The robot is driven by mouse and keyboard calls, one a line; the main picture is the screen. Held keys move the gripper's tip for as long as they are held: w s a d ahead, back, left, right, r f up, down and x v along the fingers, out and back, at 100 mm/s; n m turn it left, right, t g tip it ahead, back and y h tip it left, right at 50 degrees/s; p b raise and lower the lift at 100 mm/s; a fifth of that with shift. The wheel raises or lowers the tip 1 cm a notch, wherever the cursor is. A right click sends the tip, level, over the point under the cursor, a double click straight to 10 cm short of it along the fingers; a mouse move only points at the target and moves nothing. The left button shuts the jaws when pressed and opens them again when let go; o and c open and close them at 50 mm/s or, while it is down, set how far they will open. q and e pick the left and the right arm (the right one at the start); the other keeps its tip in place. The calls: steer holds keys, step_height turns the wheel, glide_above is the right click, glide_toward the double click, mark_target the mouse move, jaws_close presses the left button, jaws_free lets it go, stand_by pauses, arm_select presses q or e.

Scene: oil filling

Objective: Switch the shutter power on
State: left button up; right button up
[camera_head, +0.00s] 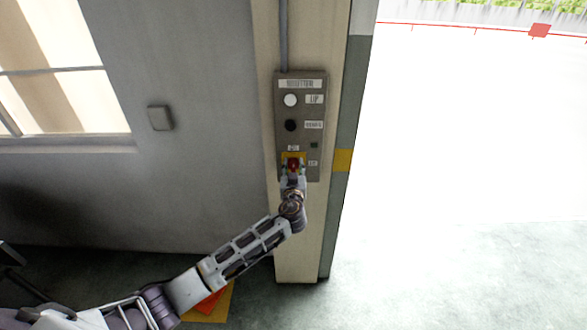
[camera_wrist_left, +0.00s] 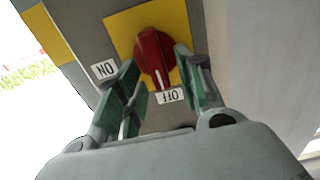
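The shutter control panel (camera_head: 318,135) is a grey box on the cream post. Near its bottom, a red rotary knob (camera_head: 293,163) sits on a yellow plate (camera_head: 303,156). In the left wrist view the red knob (camera_wrist_left: 152,48) has a white pointer line aimed at the OFF label (camera_wrist_left: 170,96); the ON label (camera_wrist_left: 104,69) is to the left. My left gripper (camera_head: 292,174) is at the knob, with its green-padded fingers (camera_wrist_left: 156,62) open on either side of it. Contact with the knob is unclear. My right gripper is out of view.
Above the knob are a white UP button (camera_head: 290,100) and a black button (camera_head: 290,125). A small box (camera_head: 160,118) is on the grey wall left of the post. The bright doorway right of the post is open.

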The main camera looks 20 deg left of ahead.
arm_select(q)
steer(key=shift+c, duration=0.5)
jaws_close()
